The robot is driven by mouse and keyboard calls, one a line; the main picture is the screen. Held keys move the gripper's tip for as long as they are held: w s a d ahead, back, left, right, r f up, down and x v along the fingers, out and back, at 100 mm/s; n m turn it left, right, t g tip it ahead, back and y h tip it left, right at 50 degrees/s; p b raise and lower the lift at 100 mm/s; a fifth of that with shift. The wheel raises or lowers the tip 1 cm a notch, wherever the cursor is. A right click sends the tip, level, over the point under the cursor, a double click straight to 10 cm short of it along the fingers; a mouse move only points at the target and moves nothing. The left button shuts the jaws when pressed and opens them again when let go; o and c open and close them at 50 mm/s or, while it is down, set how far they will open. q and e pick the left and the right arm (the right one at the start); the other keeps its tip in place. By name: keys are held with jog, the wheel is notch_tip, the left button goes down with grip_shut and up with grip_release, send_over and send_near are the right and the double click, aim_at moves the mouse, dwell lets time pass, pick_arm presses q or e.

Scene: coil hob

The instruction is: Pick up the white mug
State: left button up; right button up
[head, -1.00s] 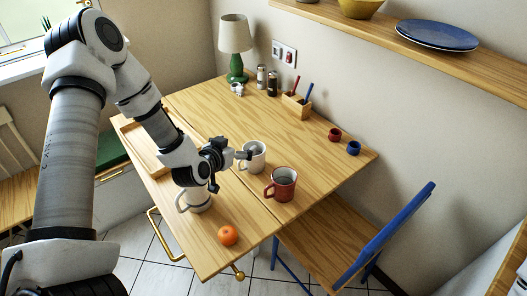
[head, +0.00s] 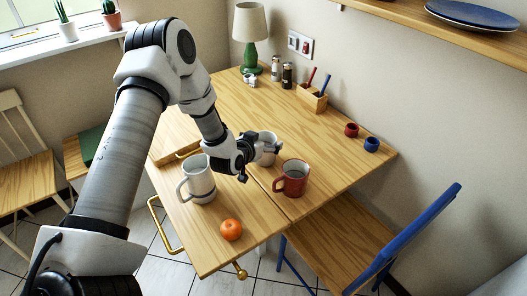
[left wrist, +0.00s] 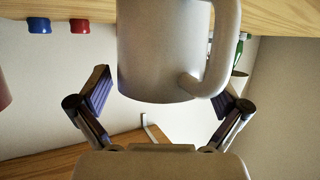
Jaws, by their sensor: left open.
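A white mug (head: 267,157) stands on the wooden table (head: 325,152), partly hidden by my left gripper in the head view. My left gripper (head: 262,146) is open at this mug. In the left wrist view, which is upside down, the mug (left wrist: 160,55) fills the space between the two spread fingers (left wrist: 163,95), its handle to the right. Gaps show beside the mug, so the fingers look apart from it. A second, larger white mug (head: 201,183) stands nearer, left of the gripper. My right gripper is in neither view.
A red mug (head: 293,180) stands close to the right of the gripper. An orange (head: 231,230) lies near the front edge. A lamp (head: 250,30), shakers, a pencil box (head: 313,98) and small red and blue cups (head: 371,144) are farther back. The table's right part is mostly clear.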

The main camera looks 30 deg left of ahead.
pick_arm(q)
jog(key=shift+s+r, duration=0.1)
jog(key=c, duration=1.7)
